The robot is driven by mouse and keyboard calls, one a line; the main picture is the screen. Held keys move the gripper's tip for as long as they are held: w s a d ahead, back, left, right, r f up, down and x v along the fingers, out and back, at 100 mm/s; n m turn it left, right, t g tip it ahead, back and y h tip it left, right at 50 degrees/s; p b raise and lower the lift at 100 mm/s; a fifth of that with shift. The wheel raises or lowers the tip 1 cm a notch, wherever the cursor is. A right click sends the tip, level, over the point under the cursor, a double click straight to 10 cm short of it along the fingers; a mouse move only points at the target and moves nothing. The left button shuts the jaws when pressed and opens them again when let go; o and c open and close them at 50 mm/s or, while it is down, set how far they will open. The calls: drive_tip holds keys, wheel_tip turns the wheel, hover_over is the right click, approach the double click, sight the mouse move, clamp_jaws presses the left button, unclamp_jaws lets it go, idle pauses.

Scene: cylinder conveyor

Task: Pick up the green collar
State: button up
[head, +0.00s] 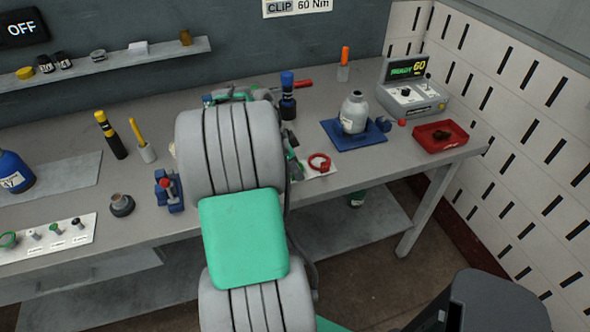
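A green ring (8,240), which looks like the green collar, lies at the left end of a white labelled mat (48,240) near the table's front left. The picture's left edge cuts it off slightly. My own grey and green arm rises through the middle of the head view, far to the right of the ring. My gripper cannot be made out; the arm's large links hide the area behind them. Some green and dark parts show around the arm's edges, and I cannot tell what they belong to.
A red ring (319,162) lies right of my arm. A blue vise (168,190) and a dark round part (121,204) stand between arm and mat. A silver bottle (354,112), a red tray (440,136) and a control box (412,95) are at right.

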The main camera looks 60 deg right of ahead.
drive_tip(key=shift+x, duration=0.75)
clamp_jaws()
